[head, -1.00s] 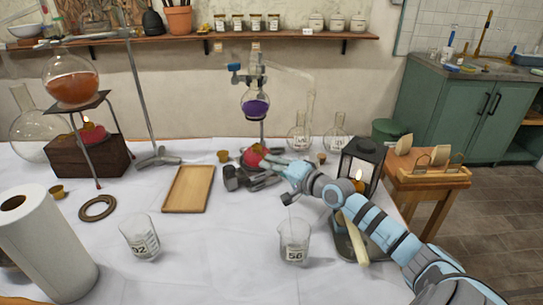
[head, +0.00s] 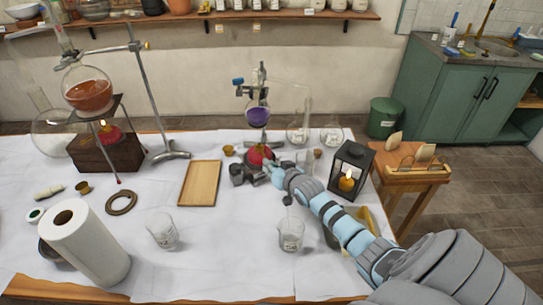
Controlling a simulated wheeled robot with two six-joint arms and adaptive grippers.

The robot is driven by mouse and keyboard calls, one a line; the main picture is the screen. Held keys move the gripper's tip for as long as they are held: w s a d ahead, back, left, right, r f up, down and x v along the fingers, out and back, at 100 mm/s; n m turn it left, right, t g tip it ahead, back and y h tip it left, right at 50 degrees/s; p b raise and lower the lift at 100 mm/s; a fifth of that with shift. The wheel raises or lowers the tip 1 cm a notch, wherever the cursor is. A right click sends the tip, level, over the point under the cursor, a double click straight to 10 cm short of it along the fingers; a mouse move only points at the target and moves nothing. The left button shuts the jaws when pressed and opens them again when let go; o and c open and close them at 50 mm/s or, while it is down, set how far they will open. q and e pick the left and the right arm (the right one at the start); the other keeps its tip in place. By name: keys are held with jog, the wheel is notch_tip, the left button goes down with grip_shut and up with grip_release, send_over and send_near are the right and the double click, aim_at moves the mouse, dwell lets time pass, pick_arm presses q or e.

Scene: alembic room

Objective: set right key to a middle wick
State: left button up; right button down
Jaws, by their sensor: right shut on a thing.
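The right burner (head: 260,154) is a small red lamp under a round flask of purple liquid (head: 257,116) on a stand. My right gripper (head: 271,165) reaches in from the right to the burner's near side. It is shut on what appears to be the burner's key, which is too small and covered to make out. I cannot tell the key's setting or the wick's height. A second red burner (head: 109,134) with a small flame stands at the left on a dark wooden block (head: 90,155), under a flask of orange liquid (head: 88,96). My left gripper is not in view.
A lit lantern (head: 351,170) stands right of my right arm. Two beakers (head: 163,232) (head: 291,236) stand in front. A wooden tray (head: 200,184) lies left of the right burner. A paper roll (head: 90,245) stands front left. The middle of the cloth is clear.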

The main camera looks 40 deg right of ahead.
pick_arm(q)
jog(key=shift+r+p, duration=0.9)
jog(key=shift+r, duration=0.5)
pick_arm(e)
jog(key=shift+w+a+n+h, duration=0.1)
jog(key=shift+n+h, duration=1)
jog(key=shift+n, duration=0.4)
jog(key=c, duration=1.7)
grip_release()
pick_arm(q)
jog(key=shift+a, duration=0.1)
pick_arm(e)
jog(key=shift+r, duration=0.1)
jog(key=v, duration=1.2)
jog(key=shift+a+r, duration=0.15)
jog(key=shift+r, duration=0.05)
